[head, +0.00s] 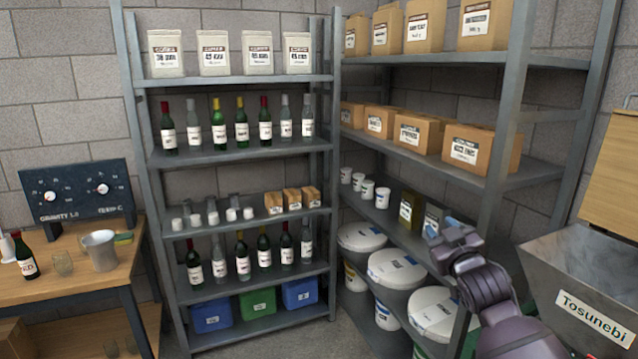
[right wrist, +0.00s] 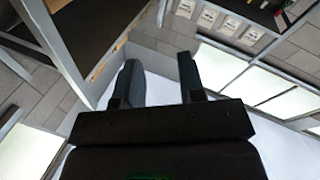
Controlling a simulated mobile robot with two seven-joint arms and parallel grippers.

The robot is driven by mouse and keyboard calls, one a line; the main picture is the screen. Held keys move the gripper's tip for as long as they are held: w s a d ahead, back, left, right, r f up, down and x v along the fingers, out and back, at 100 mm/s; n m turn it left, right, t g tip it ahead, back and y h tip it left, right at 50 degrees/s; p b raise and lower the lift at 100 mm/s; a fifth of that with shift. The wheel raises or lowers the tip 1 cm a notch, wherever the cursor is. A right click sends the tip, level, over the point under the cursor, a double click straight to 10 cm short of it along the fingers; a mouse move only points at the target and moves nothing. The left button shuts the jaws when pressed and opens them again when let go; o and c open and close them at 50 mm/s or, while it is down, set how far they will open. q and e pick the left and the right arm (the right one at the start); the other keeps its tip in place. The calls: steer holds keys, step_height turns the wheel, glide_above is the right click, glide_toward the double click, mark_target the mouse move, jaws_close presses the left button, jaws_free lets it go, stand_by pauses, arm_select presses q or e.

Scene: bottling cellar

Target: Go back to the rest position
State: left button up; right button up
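My right gripper (head: 443,228) is raised in front of the right-hand shelving in the head view, its arm coming in from the lower right. In the right wrist view its two fingers (right wrist: 158,74) stand apart with nothing between them, so it is open and empty. My left gripper is in neither view.
A grey shelf rack (head: 240,155) with bottles, bags and bins stands ahead. Right shelving (head: 548,178) holds boxes and white tubs (head: 397,268). A grey hopper labelled Tosunebi (head: 575,262) is at the right edge. A wooden bench (head: 60,285) with a bottle and pot stands left.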

steer(key=s+d+f+m+g+h, duration=0.2)
steer(key=s+f+m+g, duration=0.2)
steer(key=s+f, duration=3.2)
steer(key=s+g, duration=0.1)
steer(key=g, duration=0.2)
steer(key=shift+s+m+g, duration=0.3)
steer(key=shift+s+d, duration=0.1)
